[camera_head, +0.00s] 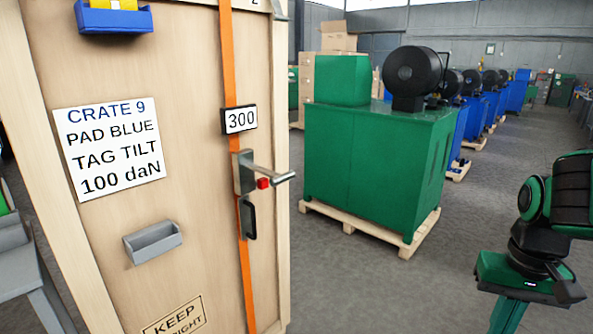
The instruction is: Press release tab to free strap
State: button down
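An orange strap (229,62) runs down the front of a wooden crate (190,60) at the left. A grey metal ratchet with a lever handle (244,176) sits on the strap, and a small red tab (263,183) shows under the lever. A black grip-like part (247,218) is just below it. A white tag reading 300 (239,119) is on the strap above. My gripper (520,320) is at the lower right, well apart from the strap; its fingers are cut off by the picture's bottom edge and its opening cannot be made out.
A white label (110,145) reads CRATE 9, PAD BLUE, TAG TILT, 100 daN. A grey tray (152,241) and a blue bin (112,19) are fixed to the crate. A green machine (365,165) stands on a pallet behind. Grey floor (400,290) is clear between crate and arm.

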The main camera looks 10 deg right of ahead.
aim_at(262, 183)
jog(key=z, duration=0.3)
jog(key=i, duration=1.25)
jog(key=z, duration=0.05)
